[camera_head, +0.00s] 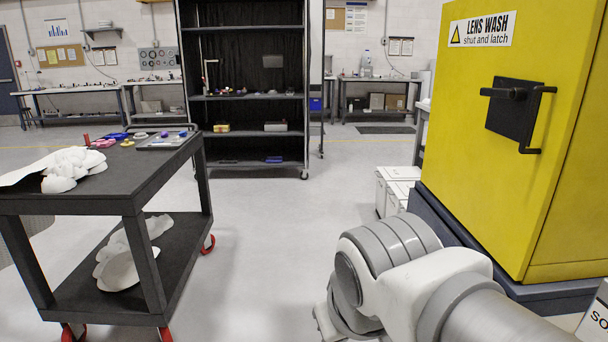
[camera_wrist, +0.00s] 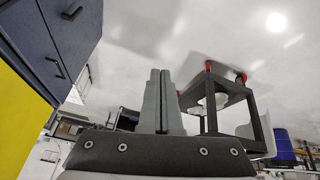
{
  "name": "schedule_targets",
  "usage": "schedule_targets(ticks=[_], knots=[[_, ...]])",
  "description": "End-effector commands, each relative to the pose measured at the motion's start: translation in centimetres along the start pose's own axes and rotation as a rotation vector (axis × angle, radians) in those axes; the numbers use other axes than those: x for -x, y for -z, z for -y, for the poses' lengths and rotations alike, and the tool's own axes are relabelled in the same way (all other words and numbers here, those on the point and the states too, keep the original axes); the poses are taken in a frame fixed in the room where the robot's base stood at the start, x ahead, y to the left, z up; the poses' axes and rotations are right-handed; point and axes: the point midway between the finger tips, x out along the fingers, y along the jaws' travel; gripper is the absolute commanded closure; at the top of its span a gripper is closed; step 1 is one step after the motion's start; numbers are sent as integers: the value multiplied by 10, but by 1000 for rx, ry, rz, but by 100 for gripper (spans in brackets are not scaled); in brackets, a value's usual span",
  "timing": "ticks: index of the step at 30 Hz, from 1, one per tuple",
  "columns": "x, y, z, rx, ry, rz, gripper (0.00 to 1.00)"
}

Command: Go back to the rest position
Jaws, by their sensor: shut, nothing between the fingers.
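My gripper (camera_wrist: 160,74) shows in the wrist view with its two grey fingers pressed together and nothing between them. In the head view my white and grey arm reaches in from the lower right and is bent; it hides most of the gripper. The yellow lens wash cabinet (camera_head: 500,190) stands at the right, with a black handle and latch (camera_head: 516,112) on its front. It also shows at the left edge of the tilted wrist view (camera_wrist: 20,120). My arm is in front of its lower left side, apart from the handle.
A black cart (camera_head: 120,190) with red casters stands at the left, holding white cloth-like pieces and small coloured items. A dark shelf rack (camera_head: 250,153) stands at the back. White boxes (camera_head: 396,186) sit beside the cabinet. The floor (camera_head: 260,240) between cart and arm is clear.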

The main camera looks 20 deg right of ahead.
Motion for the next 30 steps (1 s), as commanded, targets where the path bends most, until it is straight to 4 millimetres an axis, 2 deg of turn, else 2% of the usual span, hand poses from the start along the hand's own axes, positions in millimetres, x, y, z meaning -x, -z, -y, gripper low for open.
schedule_targets(ticks=[2, 3, 21, 25, 30], knots=[[7, 0, 29, -1, 93, -33, 100], [23, 8, 31, -2, 107, -35, 100], [160, 77, 15, -4, 101, -30, 100], [176, 86, 13, -4, 101, -29, 100], [184, 89, 12, -4, 101, -29, 100]])
